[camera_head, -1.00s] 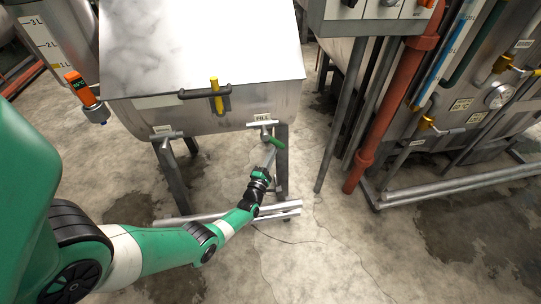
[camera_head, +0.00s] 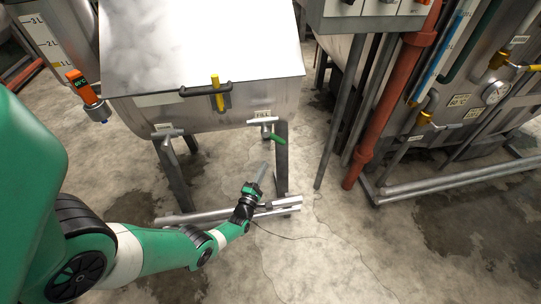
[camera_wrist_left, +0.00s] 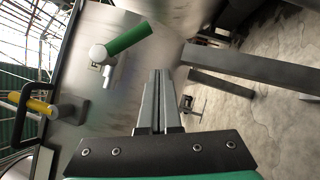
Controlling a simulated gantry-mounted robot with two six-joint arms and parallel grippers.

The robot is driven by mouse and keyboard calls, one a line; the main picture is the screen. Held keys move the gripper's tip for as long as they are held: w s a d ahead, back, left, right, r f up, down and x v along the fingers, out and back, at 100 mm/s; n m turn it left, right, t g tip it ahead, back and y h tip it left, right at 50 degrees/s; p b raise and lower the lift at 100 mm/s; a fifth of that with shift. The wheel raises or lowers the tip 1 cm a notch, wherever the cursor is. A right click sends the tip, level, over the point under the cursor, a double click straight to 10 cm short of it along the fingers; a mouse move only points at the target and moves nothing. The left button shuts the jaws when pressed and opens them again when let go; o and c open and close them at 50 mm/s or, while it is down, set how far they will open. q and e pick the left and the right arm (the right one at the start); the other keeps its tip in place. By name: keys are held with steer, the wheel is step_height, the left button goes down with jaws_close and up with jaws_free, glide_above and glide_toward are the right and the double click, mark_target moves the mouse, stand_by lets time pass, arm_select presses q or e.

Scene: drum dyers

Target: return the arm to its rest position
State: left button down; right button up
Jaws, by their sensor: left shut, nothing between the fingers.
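My left gripper (camera_head: 261,172) is shut and empty in the head view, below and left of the drum's FILL valve. Its closed fingers (camera_wrist_left: 158,90) also show in the left wrist view, pointing along the drum's side and apart from the valve. The valve's green handle (camera_head: 278,138) slants down to the right from its metal body (camera_head: 265,122). The green handle (camera_wrist_left: 128,39) shows up close in the wrist view, left of the fingertips. My left arm comes in from the left side. My right gripper is not in view.
The steel drum (camera_head: 200,60) stands on grey legs (camera_head: 282,160) with a low crossbar (camera_head: 230,212) close to my gripper. A red pipe (camera_head: 385,110), grey posts and a second machine (camera_head: 480,105) stand at the right. The wet concrete floor (camera_head: 330,240) is open in front.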

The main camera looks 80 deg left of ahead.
arm_select(q)
steer(key=v, duration=0.3)
steer(key=f+v, duration=0.1)
steer(key=v, duration=0.1)
steer(key=shift+w+d, duration=0.25)
steer(key=shift+d, duration=0.05)
steer(key=shift+w, duration=0.1)
